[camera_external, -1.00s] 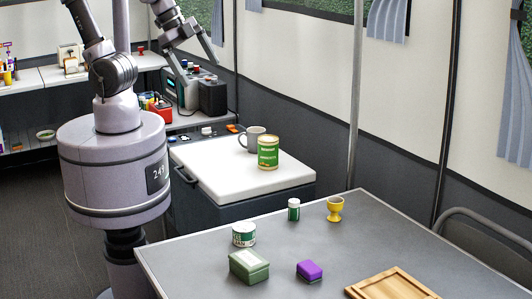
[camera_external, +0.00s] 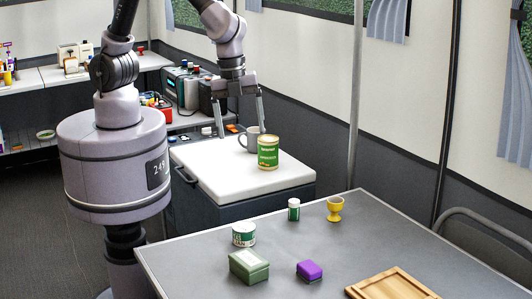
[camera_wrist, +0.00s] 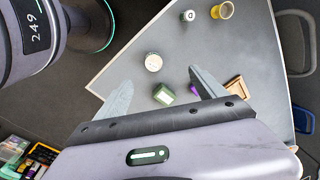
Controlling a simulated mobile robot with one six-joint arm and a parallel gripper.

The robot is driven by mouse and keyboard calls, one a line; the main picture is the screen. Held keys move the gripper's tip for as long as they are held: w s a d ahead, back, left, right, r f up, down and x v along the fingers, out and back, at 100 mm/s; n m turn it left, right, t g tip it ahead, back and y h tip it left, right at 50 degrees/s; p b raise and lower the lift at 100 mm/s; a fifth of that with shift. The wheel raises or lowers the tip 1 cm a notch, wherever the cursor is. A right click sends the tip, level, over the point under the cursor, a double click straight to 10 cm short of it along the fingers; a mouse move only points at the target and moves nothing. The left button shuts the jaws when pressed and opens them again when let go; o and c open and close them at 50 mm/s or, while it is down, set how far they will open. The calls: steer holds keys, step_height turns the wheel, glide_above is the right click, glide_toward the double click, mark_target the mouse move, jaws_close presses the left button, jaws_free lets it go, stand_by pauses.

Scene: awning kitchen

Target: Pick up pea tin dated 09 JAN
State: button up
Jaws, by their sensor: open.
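A tall green tin with a cream label band and gold rims (camera_external: 268,153) stands upright on the white lid (camera_external: 215,167) of a dark chest. A short white-and-green tin (camera_external: 243,234) stands on the grey table (camera_external: 190,255); its pale top shows in the wrist view (camera_wrist: 153,61). I cannot read a date on either tin, nor tell which is the pea tin. My gripper (camera_external: 241,134) points down, open and empty, over the back of the lid, near the grey mug (camera_external: 252,140) behind the tall tin. The wrist view shows its spread fingers (camera_wrist: 161,77); the tall tin is not visible there.
The lid's left part is clear.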

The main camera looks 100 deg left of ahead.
steer(key=w+d+f+m+g, duration=0.2)
steer(key=d+f+m, duration=0.15)
steer(key=f, duration=0.65)
steer(key=b, duration=0.4)
glide_toward(244, 226)
step_height(244, 226, down, 5)
steer(key=shift+a+f, duration=0.1)
steer(key=shift+f, duration=0.1)
step_height(244, 226, down, 6)
steer(key=b, duration=0.3)
steer(key=shift+s+r, duration=0.1)
steer(key=shift+r, duration=0.1)
steer(key=shift+r+n, duration=0.15)
steer(key=shift+n, duration=0.1)
steer(key=shift+c, duration=0.4)
steer(key=c, duration=1.5)
